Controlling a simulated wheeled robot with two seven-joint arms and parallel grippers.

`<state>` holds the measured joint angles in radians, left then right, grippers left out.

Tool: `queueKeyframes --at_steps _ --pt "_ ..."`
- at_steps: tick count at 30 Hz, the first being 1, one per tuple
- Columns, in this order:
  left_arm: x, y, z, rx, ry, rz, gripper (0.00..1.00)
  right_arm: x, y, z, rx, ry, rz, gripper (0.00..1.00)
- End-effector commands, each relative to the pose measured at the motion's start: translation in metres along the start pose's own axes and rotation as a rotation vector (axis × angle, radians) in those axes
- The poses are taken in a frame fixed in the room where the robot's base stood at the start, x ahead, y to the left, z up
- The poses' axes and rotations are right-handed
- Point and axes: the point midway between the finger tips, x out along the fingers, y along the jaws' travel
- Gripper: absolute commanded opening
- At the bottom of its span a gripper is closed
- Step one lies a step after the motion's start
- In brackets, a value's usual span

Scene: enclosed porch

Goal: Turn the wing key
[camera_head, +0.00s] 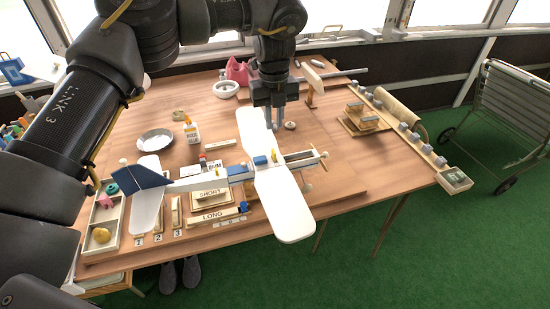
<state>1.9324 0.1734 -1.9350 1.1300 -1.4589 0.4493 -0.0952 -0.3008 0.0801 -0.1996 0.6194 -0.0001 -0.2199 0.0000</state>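A model airplane (220,181) lies on the table with its white wing (287,207) running from the middle back to the front. A small blue block (261,161) and a yellow piece (274,156) sit at the wing's middle; I cannot tell which part is the wing key. My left gripper (275,122) points down beside the wing's far end, behind the blue block. Its two fingers are close together, and whether they are shut or hold anything is unclear. My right gripper is not in view.
A wooden tray (121,214) with small items is at the left. Labelled SHORT (209,193) and LONG (212,216) blocks lie near the fuselage. A metal dish (155,141) and glue bottle (192,132) stand behind. A wooden rail (420,146) lines the right edge.

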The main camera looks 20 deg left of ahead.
Motion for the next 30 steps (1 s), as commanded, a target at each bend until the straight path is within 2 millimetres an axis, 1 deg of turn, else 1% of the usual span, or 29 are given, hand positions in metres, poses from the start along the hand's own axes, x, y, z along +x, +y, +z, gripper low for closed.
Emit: queueKeyframes --at_steps 1,5,8,11,17,21,24,27,30 --pt "0.003 0.001 0.001 -0.003 -0.001 0.0 0.16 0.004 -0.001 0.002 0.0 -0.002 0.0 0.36" --pt "0.002 0.001 0.001 -0.004 -0.001 0.001 0.16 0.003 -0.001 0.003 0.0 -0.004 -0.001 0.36" --pt "0.007 0.001 0.001 -0.003 -0.001 0.001 0.16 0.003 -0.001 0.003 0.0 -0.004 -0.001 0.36" --pt "0.02 0.001 0.001 -0.004 0.002 0.001 0.16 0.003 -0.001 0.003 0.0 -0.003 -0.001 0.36" --pt "0.058 0.001 0.0 -0.004 0.004 0.001 0.16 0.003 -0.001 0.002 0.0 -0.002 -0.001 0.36" --pt "0.08 0.001 0.0 -0.002 0.001 0.002 0.16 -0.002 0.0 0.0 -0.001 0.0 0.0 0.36" --pt "0.093 0.001 0.0 -0.002 0.0 0.002 0.16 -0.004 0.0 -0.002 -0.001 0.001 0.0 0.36" --pt "0.103 0.001 0.001 -0.003 -0.001 0.002 0.16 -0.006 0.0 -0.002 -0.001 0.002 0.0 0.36" --pt "0.108 0.001 0.001 -0.003 -0.001 0.0 0.16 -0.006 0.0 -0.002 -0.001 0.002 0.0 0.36"
